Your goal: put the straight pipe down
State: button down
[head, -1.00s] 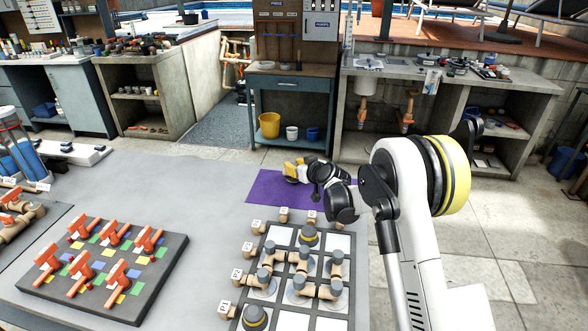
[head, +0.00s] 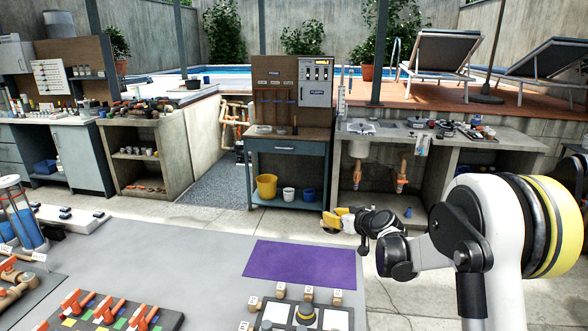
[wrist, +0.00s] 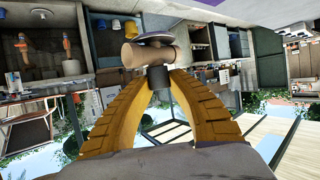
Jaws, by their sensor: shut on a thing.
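My gripper (head: 329,222) has yellow fingers and is raised beyond the back right of the purple mat (head: 300,262) in the head view. In the wrist view my gripper (wrist: 158,88) is shut on the straight pipe (wrist: 148,54). The pipe shows as a short tan tube lying across the fingertips, with a dark grey collar between the fingers and a rounded grey-purple disc behind it. In the head view the held pipe is too small to make out clearly. The purple mat is bare.
The grey table (head: 190,262) is clear between. A blue workbench (head: 288,146) and a concrete counter (head: 440,139) stand behind.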

jog(key=s+d+r, duration=0.2)
jog(key=s, duration=1.1)
jog(key=s+d+r+m+h, duration=0.1)
jog(key=s+d+r, duration=0.1)
jog(key=s, duration=1.1)
jog(key=shift+r+m+t+h, duration=0.25)
jog(key=shift+m+t+h, duration=0.05)
